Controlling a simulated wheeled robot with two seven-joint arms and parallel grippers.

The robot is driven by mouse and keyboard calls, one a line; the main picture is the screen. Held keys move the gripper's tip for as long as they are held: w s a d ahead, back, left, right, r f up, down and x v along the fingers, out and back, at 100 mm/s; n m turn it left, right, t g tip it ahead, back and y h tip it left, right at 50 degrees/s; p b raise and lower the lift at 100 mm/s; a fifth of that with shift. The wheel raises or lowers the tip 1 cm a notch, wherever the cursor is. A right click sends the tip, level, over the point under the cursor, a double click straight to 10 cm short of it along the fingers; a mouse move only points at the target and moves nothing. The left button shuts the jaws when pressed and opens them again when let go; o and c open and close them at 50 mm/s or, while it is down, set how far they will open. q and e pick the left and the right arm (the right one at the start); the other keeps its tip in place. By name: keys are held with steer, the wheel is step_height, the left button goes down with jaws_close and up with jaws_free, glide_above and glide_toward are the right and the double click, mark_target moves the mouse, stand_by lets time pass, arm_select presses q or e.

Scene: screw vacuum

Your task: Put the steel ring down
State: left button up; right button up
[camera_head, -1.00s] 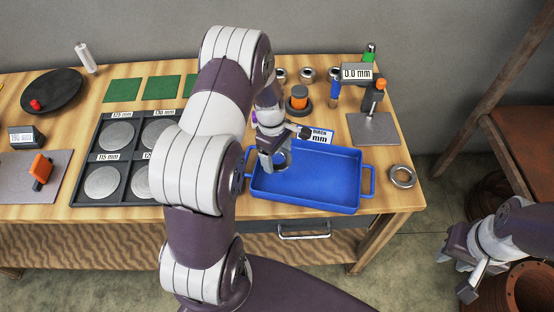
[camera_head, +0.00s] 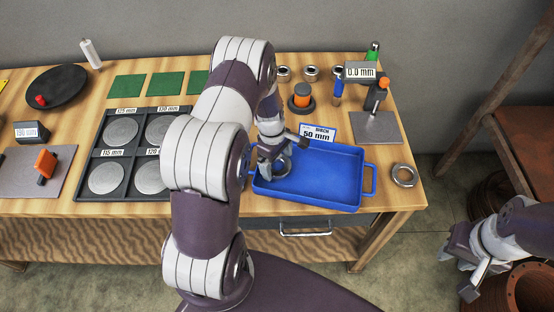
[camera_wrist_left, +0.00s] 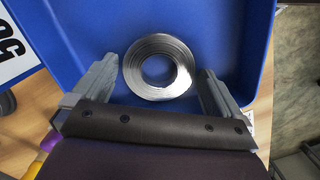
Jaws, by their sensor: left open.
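The steel ring (camera_wrist_left: 158,68) lies flat on the floor of the blue tray (camera_wrist_left: 222,18), as seen in the left wrist view. In the head view the ring (camera_head: 281,167) shows near the left end of the tray (camera_head: 330,185), partly hidden by my left gripper (camera_head: 268,172). In the wrist view my left gripper (camera_wrist_left: 155,88) is open, with one finger on each side of the ring and a gap on both sides. My right gripper (camera_head: 462,270) hangs off the table at the lower right; its finger opening is not clear.
Another steel ring (camera_head: 404,175) lies on the table right of the tray. A 50 mm sign (camera_head: 318,133) stands behind the tray. A black rack of discs (camera_head: 112,180) is at left. A gauge stand (camera_head: 376,125) is at back right.

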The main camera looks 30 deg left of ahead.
mark_target(274, 165)
arm_select(q)
step_height(274, 165, up, 12)
steer(key=a+b, duration=0.1)
steer(key=s+d+r+m, duration=0.3)
steer(key=s+d+m, duration=0.2)
steer(key=m, duration=0.3)
steer(key=s+d+r+m+t+y, duration=0.1)
steer(key=s+d+r+m, duration=0.2)
steer(key=s+d+m, duration=0.2)
steer(key=s+m, duration=0.3)
steer(key=m, duration=0.1)
steer(key=shift+d+r+t, duration=0.25)
steer(key=shift+d+t, duration=0.05)
